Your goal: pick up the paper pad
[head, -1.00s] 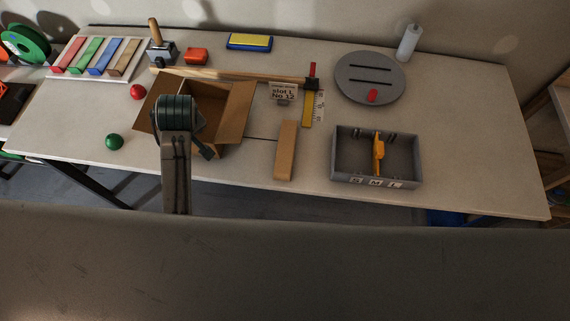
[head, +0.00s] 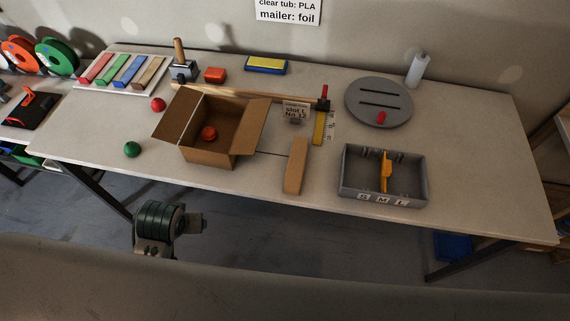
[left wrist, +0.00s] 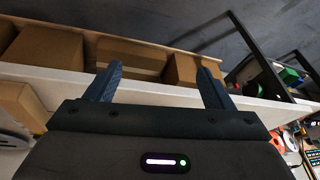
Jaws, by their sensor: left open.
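I cannot clearly make out a paper pad. A flat yellow-topped block with blue edges (head: 265,64) lies at the back of the table and may be it, but I cannot tell. My left arm shows below the table's front edge in the head view, well apart from that block; its fingertips are not clear there. In the left wrist view my left gripper (left wrist: 157,85) is open, with two dark blue fingers apart and nothing seen between them. Cardboard boxes (left wrist: 47,52) lie beyond the fingers. My right gripper is not in view.
An open carton (head: 207,150) with a red object inside stands mid-table. A brown block (head: 296,165), a grey compartment tray (head: 350,190), a grey disc (head: 360,100) and a white bottle (head: 417,70) are to its right. Red and green balls lie left. The table's right end is clear.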

